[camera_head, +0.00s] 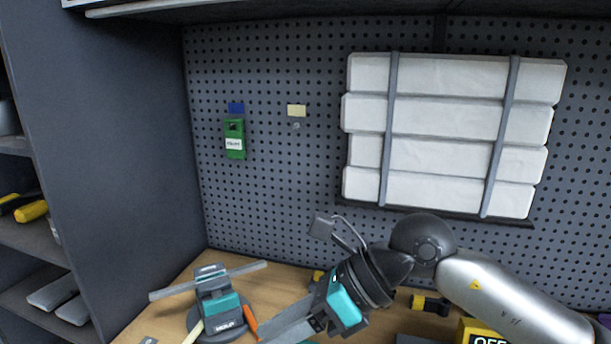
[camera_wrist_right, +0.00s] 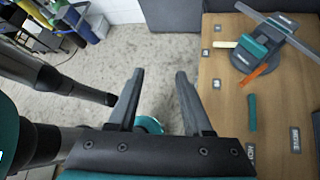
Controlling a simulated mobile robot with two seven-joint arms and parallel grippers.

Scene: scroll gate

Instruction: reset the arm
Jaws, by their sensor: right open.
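My right arm (camera_head: 500,300) comes in from the right in the head view, bent over the workbench (camera_head: 275,285). My right gripper points down and to the left, partly cut off by the bottom edge. In the wrist view my right gripper (camera_wrist_right: 160,75) is open, with its two dark fingers apart and nothing between them. Below them are the grey floor and, to the right, the bench. My left gripper does not show in either view.
A teal and grey clamp-like tool (camera_head: 220,305) with a long bar stands on the bench, left of my right gripper. White bundled blocks (camera_head: 450,135) and a green box (camera_head: 234,140) hang on the pegboard (camera_head: 285,190). Grey floor (camera_wrist_right: 160,45) is open beside the bench.

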